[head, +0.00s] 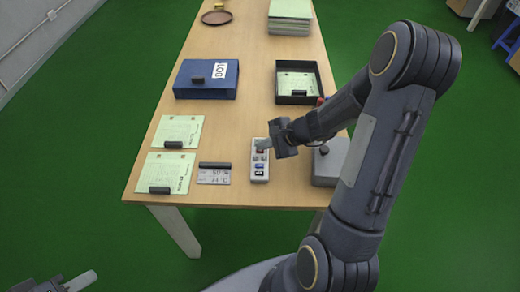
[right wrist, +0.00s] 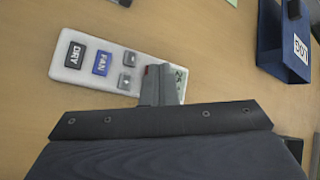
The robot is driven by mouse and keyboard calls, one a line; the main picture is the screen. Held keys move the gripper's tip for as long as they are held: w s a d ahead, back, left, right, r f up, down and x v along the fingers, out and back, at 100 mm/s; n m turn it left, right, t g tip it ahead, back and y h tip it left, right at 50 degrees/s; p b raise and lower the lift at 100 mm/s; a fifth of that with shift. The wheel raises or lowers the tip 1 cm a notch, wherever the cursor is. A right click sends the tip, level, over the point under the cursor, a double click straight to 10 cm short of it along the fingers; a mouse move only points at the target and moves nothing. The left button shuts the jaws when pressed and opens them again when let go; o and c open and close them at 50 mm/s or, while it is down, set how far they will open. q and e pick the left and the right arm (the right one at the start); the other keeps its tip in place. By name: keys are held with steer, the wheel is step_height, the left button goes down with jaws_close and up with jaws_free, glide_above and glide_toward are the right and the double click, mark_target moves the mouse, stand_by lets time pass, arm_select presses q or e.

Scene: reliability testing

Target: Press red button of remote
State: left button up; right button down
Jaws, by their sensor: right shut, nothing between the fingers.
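The white remote (head: 259,175) lies on the table near its front edge. In the right wrist view the remote (right wrist: 72,63) shows a dark DRY button, a blue FAN button and two small grey buttons. A bit of the red button (right wrist: 146,70) shows at the edge of my right gripper's fingers, which cover the rest. My right gripper (head: 264,144) is shut and empty, with its fingertips over the remote's far end; the right wrist view shows the closed fingers (right wrist: 156,86) there too. I cannot tell whether they touch the button. My left gripper (head: 76,283) is partly in view at the lower left, off the table.
A small display device (head: 214,176) lies left of the remote. A grey box (head: 326,168) stands to the right, partly behind my right arm. Green-yellow papers (head: 178,131) lie at the left. A blue box (head: 205,88) and a black tray (head: 281,99) stand farther back.

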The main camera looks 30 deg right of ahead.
mark_target(264, 152)
steer(key=shift+r, duration=0.55)
step_height(264, 152, up, 5)
steer(key=p, duration=0.4)
steer(key=shift+p, duration=0.3)
stand_by(0.4)
